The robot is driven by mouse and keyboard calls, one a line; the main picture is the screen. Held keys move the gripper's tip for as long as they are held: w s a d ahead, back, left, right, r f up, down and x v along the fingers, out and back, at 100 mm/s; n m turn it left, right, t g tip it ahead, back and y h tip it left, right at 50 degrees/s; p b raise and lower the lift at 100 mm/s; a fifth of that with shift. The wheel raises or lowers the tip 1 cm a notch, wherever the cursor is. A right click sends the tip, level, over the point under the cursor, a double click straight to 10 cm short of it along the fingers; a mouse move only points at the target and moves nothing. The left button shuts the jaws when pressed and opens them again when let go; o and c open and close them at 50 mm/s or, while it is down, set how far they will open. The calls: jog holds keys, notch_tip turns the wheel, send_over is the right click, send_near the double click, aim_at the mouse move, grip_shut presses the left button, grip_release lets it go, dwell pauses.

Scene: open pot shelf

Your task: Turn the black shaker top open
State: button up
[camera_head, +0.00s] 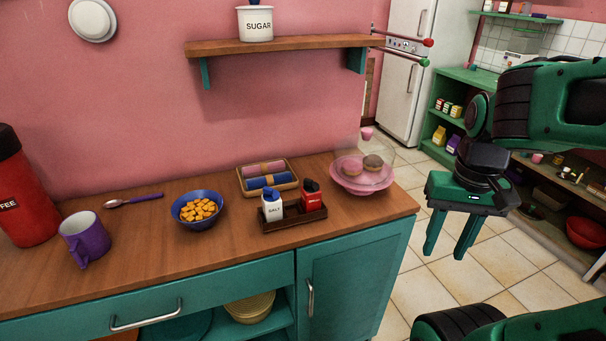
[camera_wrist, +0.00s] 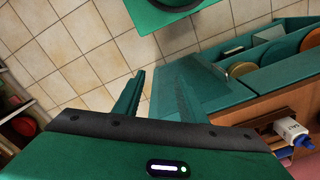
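The red shaker (camera_head: 312,201) with a black top (camera_head: 309,185) stands upright in a small dark wooden caddy (camera_head: 296,219) on the counter. A white salt shaker (camera_head: 272,209) with a blue top stands to its left in the same caddy. The salt shaker also shows at the right edge of the wrist view (camera_wrist: 293,128); I cannot make out the red shaker there. My gripper (camera_head: 446,252) hangs over the floor, right of the counter and well apart from the shakers. Its fingers point down, are spread, and hold nothing; they also show in the wrist view (camera_wrist: 158,92).
A pink cake stand (camera_head: 361,184) with a clear cover stands right of the caddy, between it and my gripper. A blue bowl (camera_head: 187,220), a napkin basket (camera_head: 290,187) and a purple mug (camera_head: 84,246) stand left. A wooden shelf (camera_head: 300,45) overhangs the back. The counter front is clear.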

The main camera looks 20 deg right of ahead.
jog(key=w+r, duration=0.3)
jog(key=w, duration=0.3)
jog(key=m, duration=0.3)
send_near(307, 180)
notch_tip(307, 180, down, 8)
jog(key=shift+f, duration=0.1)
jog(key=shift+c, duration=0.4)
grip_shut()
jog(key=shift+a, duration=0.3)
jog(key=shift+d, duration=0.2)
